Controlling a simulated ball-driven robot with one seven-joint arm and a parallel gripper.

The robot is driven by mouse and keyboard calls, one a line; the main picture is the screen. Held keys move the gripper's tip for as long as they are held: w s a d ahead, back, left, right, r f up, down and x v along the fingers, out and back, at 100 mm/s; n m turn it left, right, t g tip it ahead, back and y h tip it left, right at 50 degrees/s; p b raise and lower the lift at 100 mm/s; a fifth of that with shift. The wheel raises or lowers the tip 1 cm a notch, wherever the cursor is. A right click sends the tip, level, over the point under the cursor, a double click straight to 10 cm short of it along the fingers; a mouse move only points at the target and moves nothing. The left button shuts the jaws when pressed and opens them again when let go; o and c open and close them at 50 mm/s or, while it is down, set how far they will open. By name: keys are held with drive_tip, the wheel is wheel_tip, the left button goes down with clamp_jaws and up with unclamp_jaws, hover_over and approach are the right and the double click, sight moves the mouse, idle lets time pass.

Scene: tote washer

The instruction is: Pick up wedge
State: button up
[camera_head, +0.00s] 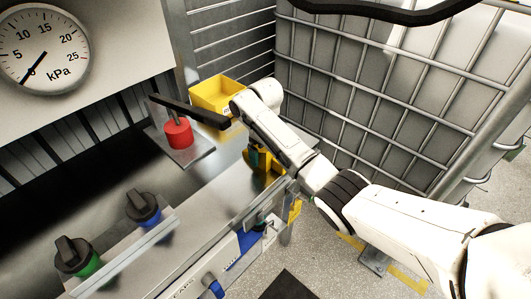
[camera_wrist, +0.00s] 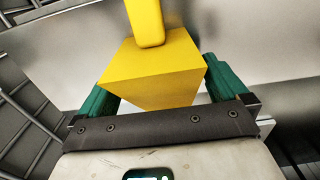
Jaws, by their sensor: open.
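The yellow wedge (camera_wrist: 152,72) fills the middle of the wrist view, a block with a sloped face and an upright yellow grip piece (camera_wrist: 146,20) at its far side. My gripper (camera_wrist: 157,80) is open, with one green finger on each side of the wedge. Whether the fingers touch it I cannot tell. In the head view my gripper (camera_head: 262,158) points down at the metal ledge, and a yellow part of the wedge (camera_head: 264,178) shows beneath it. My arm and gripper hide most of the wedge there.
A yellow bin (camera_head: 212,95) stands behind my gripper. A red knob with a black lever (camera_head: 178,133) is to its left. Green (camera_head: 80,258) and blue (camera_head: 145,209) valves stand at lower left. A caged white tank (camera_head: 390,90) is close on the right. The ledge's middle is clear.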

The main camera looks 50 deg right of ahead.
drive_tip(key=shift+f, duration=0.6)
drive_tip(key=shift+c, duration=0.5)
drive_tip(key=c, duration=1.1)
drive_tip(key=shift+r, duration=0.1)
drive_tip(key=shift+r, duration=0.6)
drive_tip(key=s+a+r+p, duration=0.3)
drive_tip(key=s+r+p, duration=0.2)
drive_tip(key=s+r, duration=0.6)
drive_tip(key=shift+s+a+r, duration=0.3)
drive_tip(key=shift+s+a, duration=0.1)
drive_tip(key=shift+s, duration=0.85)
